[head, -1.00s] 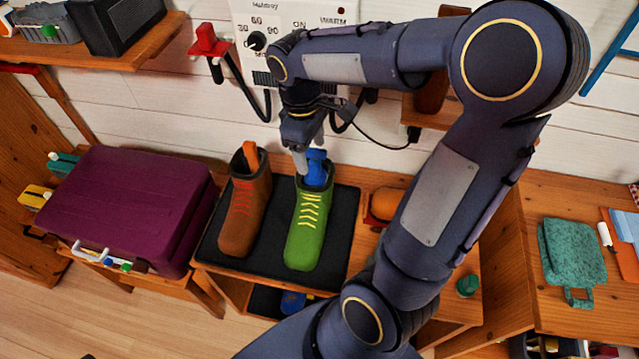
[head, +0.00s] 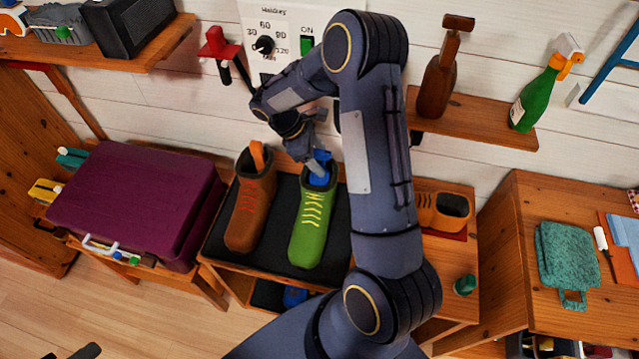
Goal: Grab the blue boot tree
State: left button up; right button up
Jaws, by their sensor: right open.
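The blue boot tree (head: 320,180) stands in the opening of the green boot (head: 310,228), its upper part showing above the rim. My right gripper (head: 316,167) reaches down from behind and is open at the top of the boot tree. One pale finger lies across the blue in this view; the other finger is hard to make out. I cannot tell whether the fingers touch the boot tree. My left gripper is not in view.
A brown boot (head: 250,212) with an orange boot tree (head: 257,155) stands left of the green boot on a black mat (head: 277,245). A purple case (head: 130,203) is further left. A brown shoe (head: 447,210) is right of my arm. A wall shelf (head: 470,122) holds bottles.

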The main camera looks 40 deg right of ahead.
jog(key=shift+s+d+f, duration=0.2)
jog(key=shift+f, duration=0.3)
grip_shut()
